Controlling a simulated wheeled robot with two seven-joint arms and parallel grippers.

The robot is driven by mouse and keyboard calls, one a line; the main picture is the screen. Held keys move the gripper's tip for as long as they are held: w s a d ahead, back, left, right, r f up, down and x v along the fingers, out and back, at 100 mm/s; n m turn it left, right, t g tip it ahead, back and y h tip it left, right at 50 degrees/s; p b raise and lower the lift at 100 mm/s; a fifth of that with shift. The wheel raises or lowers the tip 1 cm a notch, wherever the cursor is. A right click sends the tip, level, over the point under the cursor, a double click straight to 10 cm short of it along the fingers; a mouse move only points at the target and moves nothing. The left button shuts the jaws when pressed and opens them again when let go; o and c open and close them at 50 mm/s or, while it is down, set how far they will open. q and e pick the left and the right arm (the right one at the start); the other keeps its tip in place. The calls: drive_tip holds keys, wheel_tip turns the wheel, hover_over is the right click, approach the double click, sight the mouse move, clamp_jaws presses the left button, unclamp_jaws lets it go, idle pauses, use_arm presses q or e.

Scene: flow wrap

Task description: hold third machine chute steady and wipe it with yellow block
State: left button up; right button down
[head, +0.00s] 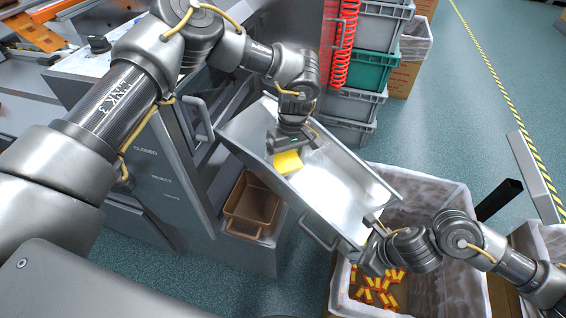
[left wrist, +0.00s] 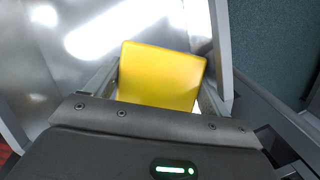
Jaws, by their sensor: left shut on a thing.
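The metal chute (head: 335,190) slopes from the machine at upper left down to the lower right in the head view. My left gripper (head: 288,150) is over the chute's upper part, shut on the yellow block (head: 288,163). The block also shows between the fingers in the left wrist view (left wrist: 162,76), close to the chute's surface and near a side wall; I cannot tell whether it touches. My right gripper (head: 374,238) is at the chute's lower end, by its rim. Its fingers are too small and partly hidden to show whether they are shut on the rim.
A lined bin (head: 440,190) with several orange-yellow wrapped pieces (head: 378,287) stands under the chute's lower end. A brown crate (head: 252,208) sits left of the chute. Stacked grey and green crates (head: 375,65) stand behind. A black post (head: 499,200) is at right.

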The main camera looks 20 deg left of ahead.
use_arm(q)
drive_tip(key=shift+s+d+r, duration=0.1)
drive_tip(key=shift+d+r, duration=0.25)
drive_tip(key=shift+r, duration=0.45)
drive_tip(key=shift+s+d+r, duration=0.15)
drive_tip(key=shift+d+r, duration=0.15)
drive_tip(key=shift+r, duration=0.55)
drive_tip(key=shift+s+d+r, duration=0.1)
drive_tip(key=shift+d+r, duration=0.25)
drive_tip(key=shift+r, duration=0.45)
use_arm(e)
drive_tip(key=c, duration=1.4)
unclamp_jaws()
drive_tip(key=shift+r, duration=4.5)
